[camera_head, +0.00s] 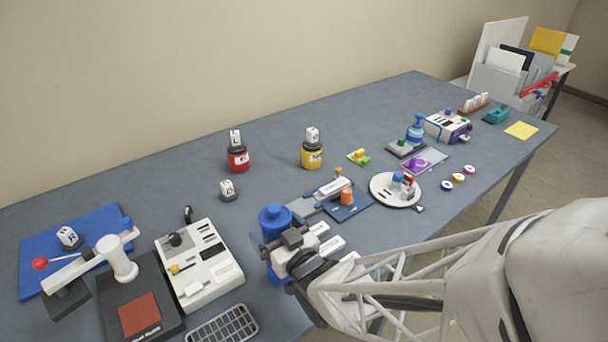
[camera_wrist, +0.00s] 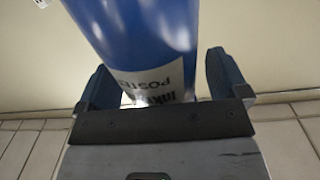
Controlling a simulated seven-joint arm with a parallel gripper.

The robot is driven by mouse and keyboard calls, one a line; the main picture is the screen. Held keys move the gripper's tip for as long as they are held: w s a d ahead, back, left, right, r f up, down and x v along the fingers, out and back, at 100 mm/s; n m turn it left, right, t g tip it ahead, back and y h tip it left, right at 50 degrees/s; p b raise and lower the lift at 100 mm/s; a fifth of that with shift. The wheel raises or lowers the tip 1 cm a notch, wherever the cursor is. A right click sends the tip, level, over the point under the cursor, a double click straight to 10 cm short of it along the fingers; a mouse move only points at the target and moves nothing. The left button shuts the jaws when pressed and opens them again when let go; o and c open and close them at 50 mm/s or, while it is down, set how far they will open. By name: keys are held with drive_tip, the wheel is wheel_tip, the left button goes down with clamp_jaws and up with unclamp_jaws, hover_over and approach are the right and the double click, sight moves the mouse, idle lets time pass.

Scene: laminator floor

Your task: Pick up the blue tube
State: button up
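In the wrist view the blue tube (camera_wrist: 135,35) fills the upper middle and carries a white label with dark lettering, seen upside down. My gripper (camera_head: 275,240) is at the tube's near side. In the wrist view my gripper (camera_wrist: 163,85) has one finger on each side of the tube, with narrow gaps showing. It looks open, not closed on the tube.
Right of the tube are a blue board with an orange cylinder (camera_head: 346,197) and a round white tray (camera_head: 381,193). Left is a white switch box (camera_head: 208,280). Red (camera_head: 238,158) and yellow (camera_head: 312,154) bottles stand behind.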

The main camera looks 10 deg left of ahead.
sight(283, 228)
drive_tip(key=c, duration=1.5)
drive_tip(key=shift+r, duration=0.15)
drive_tip(key=shift+r, duration=1.55)
drive_tip(key=shift+s+d+r, duration=0.15)
drive_tip(key=shift+s+d, duration=0.05)
drive_tip(key=shift+s, duration=0.05)
drive_tip(key=v, duration=0.5)
drive_tip(key=s+a+r+v, duration=0.1)
drive_tip(key=v, duration=0.9)
drive_tip(key=shift+s+a+r, duration=0.2)
drive_tip(key=shift+s, duration=0.1)
